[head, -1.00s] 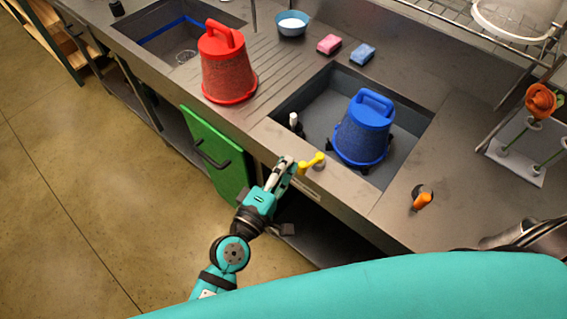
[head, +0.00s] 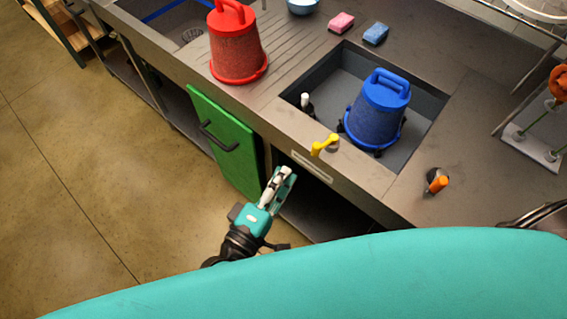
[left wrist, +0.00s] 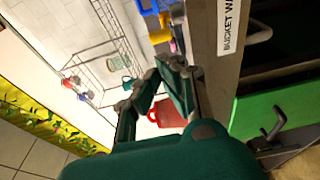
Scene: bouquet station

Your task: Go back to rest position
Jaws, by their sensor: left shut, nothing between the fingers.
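My left gripper (head: 277,185) is shut and empty. In the head view it hangs in front of the counter's front edge, below and left of the yellow handle (head: 324,145), and apart from it. In the left wrist view my gripper fingers (left wrist: 160,90) point toward the counter, with the red bucket (left wrist: 168,113) beyond them. The red bucket (head: 237,48) stands upside down on the ridged drainboard in the head view. My right gripper does not show in either view.
The steel counter (head: 390,195) has a green door (head: 222,145) with a dark handle under it. A pink sponge (head: 341,22), a blue sponge (head: 375,33) and an orange-handled item (head: 437,184) are on top. Open floor (head: 80,200) lies to the left.

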